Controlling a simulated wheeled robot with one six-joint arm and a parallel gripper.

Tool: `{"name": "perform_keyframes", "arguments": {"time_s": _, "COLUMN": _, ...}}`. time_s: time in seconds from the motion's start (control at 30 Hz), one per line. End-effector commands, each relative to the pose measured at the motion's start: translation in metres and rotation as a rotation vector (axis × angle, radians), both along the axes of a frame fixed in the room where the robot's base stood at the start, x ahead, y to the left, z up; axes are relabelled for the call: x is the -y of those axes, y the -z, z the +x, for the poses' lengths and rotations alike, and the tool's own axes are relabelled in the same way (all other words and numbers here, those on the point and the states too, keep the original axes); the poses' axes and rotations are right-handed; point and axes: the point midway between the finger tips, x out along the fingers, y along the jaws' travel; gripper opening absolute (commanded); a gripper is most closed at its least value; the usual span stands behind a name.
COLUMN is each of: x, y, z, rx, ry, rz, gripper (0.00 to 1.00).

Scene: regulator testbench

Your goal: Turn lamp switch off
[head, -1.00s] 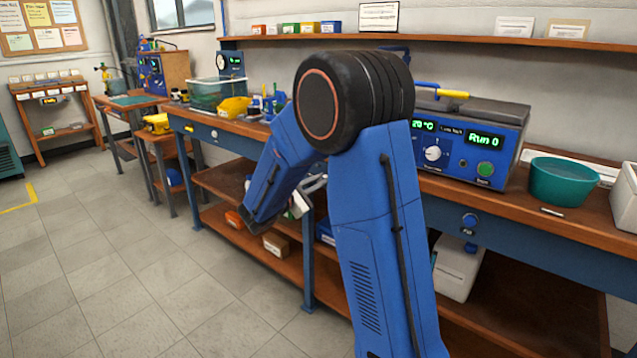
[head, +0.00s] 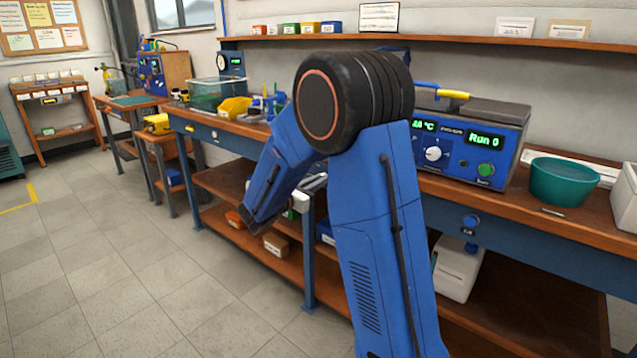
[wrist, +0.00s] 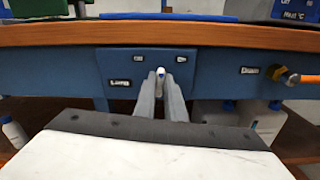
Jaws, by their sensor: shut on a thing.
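In the wrist view, the lamp switch is a small pale lever (wrist: 161,73) on a blue panel (wrist: 118,68) set in the bench's front apron. A small label that seems to read "Lamp" sits at the panel's lower left. Two smaller marks above the lever, one on each side, are too small to read surely. My gripper (wrist: 162,84) reaches the panel with its two grey fingers shut on the lever. The lever points up or out between the fingertips; its exact tilt is unclear. In the head view, my arm hides the switch and fingertips.
The wooden bench top (wrist: 60,35) overhangs just above the panel. To the right are another label and an orange-tipped fitting (wrist: 291,78). In the head view, a teal bowl (head: 560,182) and a blue instrument (head: 465,150) stand on the bench. Floor at left is clear.

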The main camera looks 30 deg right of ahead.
Motion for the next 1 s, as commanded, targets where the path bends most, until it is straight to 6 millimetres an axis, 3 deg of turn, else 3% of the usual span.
{"name": "perform_keyframes", "arguments": {"time_s": 0.6, "x": -0.0009, "y": 0.0008, "z": 0.0021, "rx": -0.531, "ry": 0.000, "rz": -0.192, "gripper": 0.00}}
{"name": "perform_keyframes", "arguments": {"time_s": 1.0, "x": -0.0011, "y": 0.0012, "z": 0.0029, "rx": -0.743, "ry": 0.000, "rz": -0.269, "gripper": 0.00}}
